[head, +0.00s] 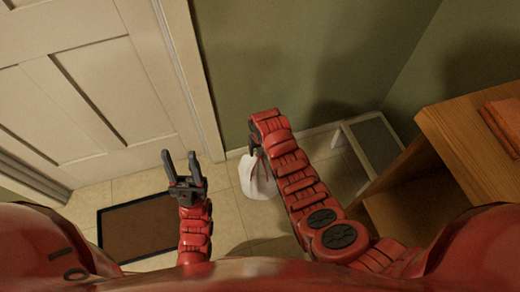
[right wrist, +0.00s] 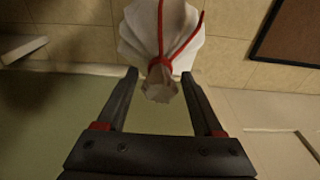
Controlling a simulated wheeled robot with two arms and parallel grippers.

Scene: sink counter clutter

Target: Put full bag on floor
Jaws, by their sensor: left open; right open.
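A white bag (head: 257,180) tied with a red string is on or close to the tiled floor by the green wall in the head view, partly hidden behind my right arm. In the right wrist view the bag (right wrist: 160,40) is at the top centre, its gathered neck near the fingertips. My right gripper (right wrist: 160,78) is open, with its two fingers apart on either side of the neck. Whether they touch it cannot be told. My left gripper (head: 181,160) is open and empty, above the floor between the door and the bag.
A brown doormat (head: 140,228) with a dark edge lies on the floor at left. A white panelled door (head: 80,80) stands behind it. A wooden cabinet (head: 450,150) is at right, with a pale-framed grey panel (head: 375,143) beside it. Tiled floor shows between mat and bag.

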